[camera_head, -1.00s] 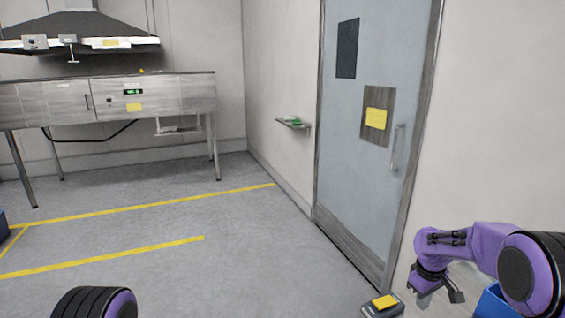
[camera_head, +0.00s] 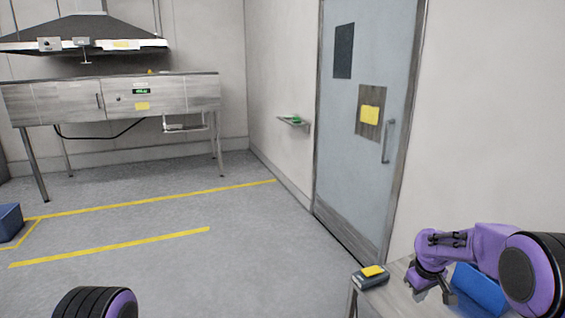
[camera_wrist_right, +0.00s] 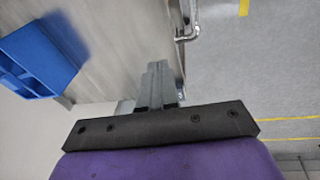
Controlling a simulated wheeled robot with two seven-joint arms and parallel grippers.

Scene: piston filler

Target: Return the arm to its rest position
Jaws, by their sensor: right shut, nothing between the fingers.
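My right arm, purple with black parts, shows at the lower right of the head view, bent, with my right gripper (camera_head: 424,292) above a grey table (camera_head: 400,272). In the right wrist view the two grey fingers of my right gripper (camera_wrist_right: 157,80) are together, with nothing between them. Of my left arm only a black and purple joint (camera_head: 95,302) shows at the bottom left of the head view. My left gripper is out of view.
A blue bin (camera_head: 480,288) stands on the table beside my right arm, and it also shows in the wrist view (camera_wrist_right: 40,55). A dark device with a yellow top (camera_head: 371,276) sits at the table's left corner. A grey door (camera_head: 350,170) is behind. Open floor lies left.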

